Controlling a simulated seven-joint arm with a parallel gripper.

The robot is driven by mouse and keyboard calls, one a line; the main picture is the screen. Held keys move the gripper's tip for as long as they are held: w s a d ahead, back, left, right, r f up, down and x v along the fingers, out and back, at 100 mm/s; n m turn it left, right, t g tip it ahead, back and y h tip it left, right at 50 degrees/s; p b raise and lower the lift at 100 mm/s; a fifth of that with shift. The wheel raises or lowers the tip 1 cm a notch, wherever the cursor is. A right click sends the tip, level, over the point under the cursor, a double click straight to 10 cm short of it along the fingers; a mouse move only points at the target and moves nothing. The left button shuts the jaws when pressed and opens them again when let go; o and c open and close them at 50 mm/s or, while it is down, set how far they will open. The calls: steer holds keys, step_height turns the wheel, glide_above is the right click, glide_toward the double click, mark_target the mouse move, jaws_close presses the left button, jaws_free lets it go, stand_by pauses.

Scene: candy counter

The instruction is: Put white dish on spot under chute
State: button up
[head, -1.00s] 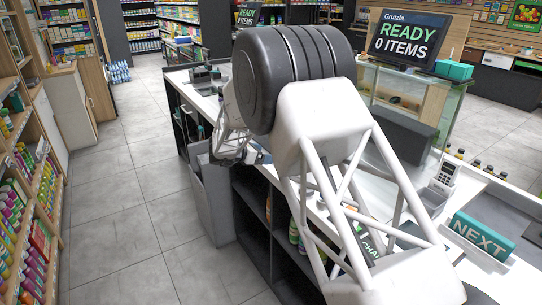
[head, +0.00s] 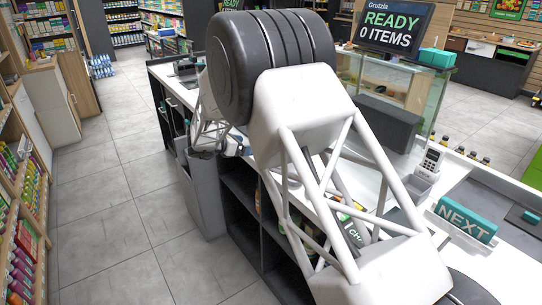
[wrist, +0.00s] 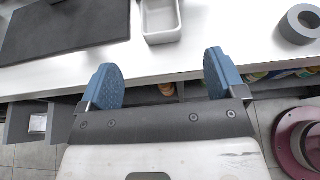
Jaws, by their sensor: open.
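A white rectangular dish (wrist: 161,20) with an open top shows at the top middle of the wrist view, on the white counter (wrist: 60,77) close to its edge. My gripper (wrist: 163,77) has two blue fingers spread wide with nothing between them. It is over the counter's front edge, with the dish ahead of it and apart from the fingertips. In the head view my arm blocks much of the counter, and I cannot make out the dish there. I cannot identify a chute or the spot under it in either view.
A dark flat pad (wrist: 62,30) lies left of the dish, and a grey ring (wrist: 297,24) lies right. A maroon round object (wrist: 300,140) is at lower right. In the head view, a card terminal (head: 432,159) and a teal NEXT block (head: 465,218) are on the counter's right.

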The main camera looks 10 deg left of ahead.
steer(key=s+d+r+n+t+y, duration=0.15)
steer(key=d+r+n+y, duration=0.25)
steer(key=d+r+n, duration=0.5)
steer(key=d+r+n+t+y, duration=0.35)
steer(key=d+r+n, duration=0.3)
steer(key=r, duration=0.45)
steer(key=s+d+r+n+g+y, duration=0.2)
steer(key=s+d+r+n+y, duration=0.25)
steer(key=s+n, duration=0.25)
steer(key=s+d+f+n+g+h, duration=0.1)
steer(key=s+d+n, duration=0.6)
steer(key=s, duration=0.8)
steer(key=s+d+f+n+g, duration=0.4)
steer(key=s+d+n, duration=0.4)
steer(key=s, duration=0.8)
steer(key=s+d+f+n+g+h, duration=0.1)
steer(key=s+d+f+n+g, duration=0.2)
steer(key=s+d, duration=0.7)
steer(key=s+n+g, duration=0.2)
steer(key=s+n, duration=0.2)
steer(key=s, duration=0.1)
steer(key=shift+s+f+h, duration=0.2)
steer(key=shift+s+h, duration=0.1)
steer(key=shift+s, duration=0.05)
